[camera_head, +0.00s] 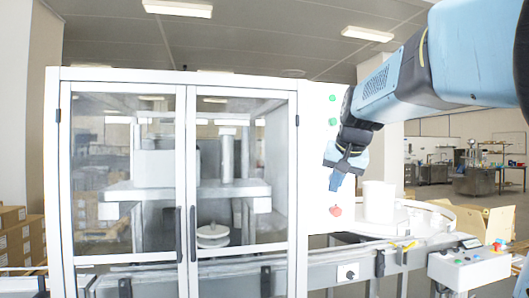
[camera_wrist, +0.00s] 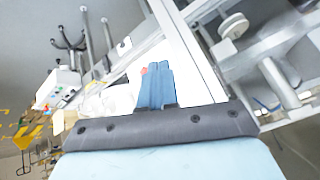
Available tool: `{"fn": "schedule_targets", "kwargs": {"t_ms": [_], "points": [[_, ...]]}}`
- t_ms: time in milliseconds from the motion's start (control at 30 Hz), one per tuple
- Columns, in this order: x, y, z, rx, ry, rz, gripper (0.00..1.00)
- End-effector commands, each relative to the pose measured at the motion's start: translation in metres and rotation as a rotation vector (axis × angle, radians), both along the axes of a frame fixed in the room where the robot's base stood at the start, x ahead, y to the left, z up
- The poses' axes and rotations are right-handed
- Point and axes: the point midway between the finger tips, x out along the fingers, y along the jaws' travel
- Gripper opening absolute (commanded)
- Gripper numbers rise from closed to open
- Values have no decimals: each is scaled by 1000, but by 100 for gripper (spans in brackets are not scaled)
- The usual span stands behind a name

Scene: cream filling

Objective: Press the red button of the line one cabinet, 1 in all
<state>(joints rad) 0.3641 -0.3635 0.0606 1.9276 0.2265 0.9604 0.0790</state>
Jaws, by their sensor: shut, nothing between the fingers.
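The red button (camera_head: 335,211) sits low on the white side panel (camera_head: 318,160) of the glass-doored cabinet (camera_head: 180,76). In the wrist view the red button (camera_wrist: 144,70) shows just left of my fingertips, partly hidden behind them. My gripper (camera_head: 335,187) is shut and empty, with its blue fingers pointing down. In the head view its tips appear a little above the red button, with a visible gap in the picture. The wrist view shows the closed fingers (camera_wrist: 156,68) too. I cannot tell how far the tips are from the panel.
Green buttons (camera_head: 333,121) sit higher on the same panel. A white cylinder (camera_head: 379,202) stands on a round table to the right. A conveyor (camera_head: 330,262) runs along the front. A control box (camera_head: 470,264) with its own small red button stands at the far right.

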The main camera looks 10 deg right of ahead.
Motion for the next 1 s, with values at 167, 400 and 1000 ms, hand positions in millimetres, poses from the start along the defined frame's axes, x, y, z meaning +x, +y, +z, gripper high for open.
{"fn": "schedule_targets", "kwargs": {"t_ms": [167, 400, 1000], "points": [[55, -61, 48, 72, -66, -117, 0], [90, -113, 82, 127, -126, -196, 0], [100, -122, 87, 138, -136, -209, 0]]}}
